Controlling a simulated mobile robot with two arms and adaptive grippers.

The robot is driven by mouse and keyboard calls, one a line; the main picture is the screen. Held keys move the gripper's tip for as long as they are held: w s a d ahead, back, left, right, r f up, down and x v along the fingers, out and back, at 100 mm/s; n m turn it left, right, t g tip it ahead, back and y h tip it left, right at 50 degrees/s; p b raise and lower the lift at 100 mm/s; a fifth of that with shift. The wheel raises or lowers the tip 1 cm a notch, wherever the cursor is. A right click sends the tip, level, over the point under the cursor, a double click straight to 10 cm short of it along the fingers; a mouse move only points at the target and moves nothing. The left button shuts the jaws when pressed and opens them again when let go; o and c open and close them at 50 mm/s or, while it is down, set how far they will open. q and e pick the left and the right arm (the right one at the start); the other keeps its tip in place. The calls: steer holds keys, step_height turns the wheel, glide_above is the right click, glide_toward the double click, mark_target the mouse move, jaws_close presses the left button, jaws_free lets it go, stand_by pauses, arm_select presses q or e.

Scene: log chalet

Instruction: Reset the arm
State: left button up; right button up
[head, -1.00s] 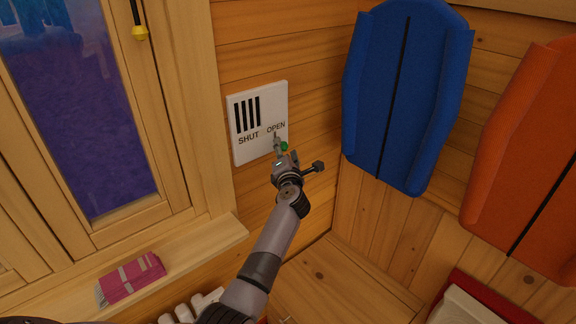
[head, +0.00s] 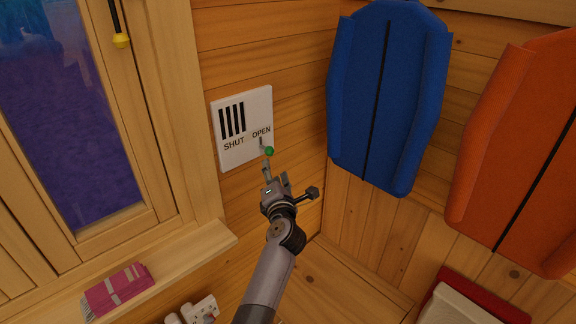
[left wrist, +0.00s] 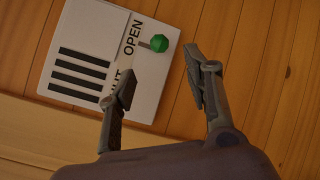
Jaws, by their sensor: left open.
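My left gripper (head: 274,178) is open and empty, just below and in front of a white wall panel (head: 230,151). The panel has black slots and the words SHUT and OPEN. Its small lever with a green knob (head: 269,151) points to the OPEN side. In the left wrist view the green knob (left wrist: 159,43) lies beyond the fingertips, with a gap between it and the open fingers (left wrist: 158,80). The panel (left wrist: 85,27) fills the upper left there. My right gripper is not in view.
A blue padded board (head: 385,95) and an orange one (head: 520,150) are on the right wall. A window (head: 65,110) with a sill (head: 190,255) is at left; a pink packet (head: 118,290) lies on the sill.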

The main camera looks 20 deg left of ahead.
arm_select(q)
steer(key=s+d+f+m+h+b, duration=0.1)
steer(key=d+f+m+h, duration=0.1)
steer(key=f+m, duration=0.35)
steer(key=s+d+f+m+t+h, duration=0.1)
steer(key=s+d+f+m, duration=0.15)
steer(key=f, duration=0.65)
steer(key=d+f+m+h+b, duration=0.1)
steer(key=d+f+m+h, duration=0.1)
steer(key=f+m, duration=0.4)
steer(key=s+d+f+m+g+h, duration=0.2)
steer(key=s+d+f+m, duration=0.3)
steer(key=f, duration=0.6)
steer(key=s+d+f+m+g+h, duration=0.1)
steer(key=s+f+m+g+h, duration=0.15)
steer(key=s+f, duration=0.7)
steer(key=s+f+m+g+h+b, duration=0.2)
steer(key=s+f+m+g, duration=0.45)
steer(key=s+f, duration=1.2)
steer(key=s+a+f+m+g, duration=0.1)
steer(key=s+f+m+g, duration=0.1)
steer(key=s, duration=0.9)
steer(key=s+a+f+m+g+y, duration=0.1)
steer(key=s+f+m, duration=0.3)
steer(key=s, duration=0.8)
steer(key=shift+a+f+g+b, duration=0.25)
steer(key=shift+a+g+b, duration=0.05)
steer(key=shift+a+g, duration=0.2)
steer(key=shift+y, duration=0.25)
steer(key=shift+w, duration=0.25)
